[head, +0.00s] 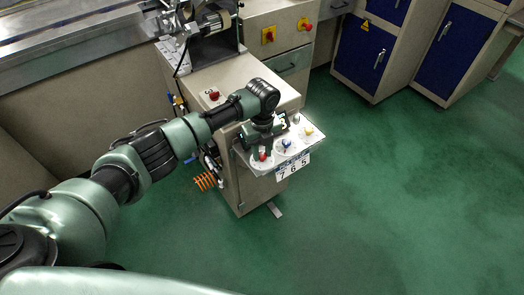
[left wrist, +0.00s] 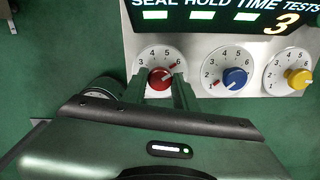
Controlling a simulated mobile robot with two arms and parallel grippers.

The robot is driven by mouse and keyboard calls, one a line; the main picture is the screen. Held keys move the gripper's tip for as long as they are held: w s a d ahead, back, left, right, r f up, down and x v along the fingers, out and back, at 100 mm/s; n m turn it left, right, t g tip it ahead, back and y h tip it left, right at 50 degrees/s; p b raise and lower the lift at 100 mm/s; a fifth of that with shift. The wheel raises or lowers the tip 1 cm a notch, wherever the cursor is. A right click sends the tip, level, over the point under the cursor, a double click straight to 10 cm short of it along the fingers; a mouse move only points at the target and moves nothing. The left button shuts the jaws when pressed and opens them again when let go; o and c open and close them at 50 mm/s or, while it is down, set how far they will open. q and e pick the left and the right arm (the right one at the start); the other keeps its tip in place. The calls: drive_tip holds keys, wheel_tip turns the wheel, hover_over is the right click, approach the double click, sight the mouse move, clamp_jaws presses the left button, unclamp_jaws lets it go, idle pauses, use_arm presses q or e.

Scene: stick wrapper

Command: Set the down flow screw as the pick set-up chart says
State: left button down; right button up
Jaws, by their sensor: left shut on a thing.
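My left gripper (head: 263,149) is over the small control panel on the front of the beige machine. In the left wrist view its two fingers (left wrist: 162,88) are shut on the red knob (left wrist: 160,78), one on each side. A red mark by this knob points up and right, near the 5 and 6 of its dial. To its right are a blue knob (left wrist: 235,77), whose red mark is at the lower left near 1, and a yellow knob (left wrist: 299,78). I see no label naming a down flow screw. The right gripper is not in view.
A display (left wrist: 210,14) above the dials reads "SEAL HOLD TIME TESTS 3". A white card (head: 293,166) with 7, 6, 5 hangs at the panel's front edge. A red button (head: 214,95) is on the machine top. Blue cabinets (head: 362,55) stand behind; the green floor right is clear.

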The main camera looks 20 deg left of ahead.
sight(262, 155)
use_arm(q)
drive_tip(key=m, duration=0.3)
drive_tip(key=shift+m, duration=0.3)
drive_tip(key=shift+m+b, duration=0.35)
drive_tip(key=shift+m, duration=1.55)
drive_tip(key=c, duration=1.1)
unclamp_jaws()
wheel_tip(262, 155, up, 8)
drive_tip(key=shift+f, duration=0.1)
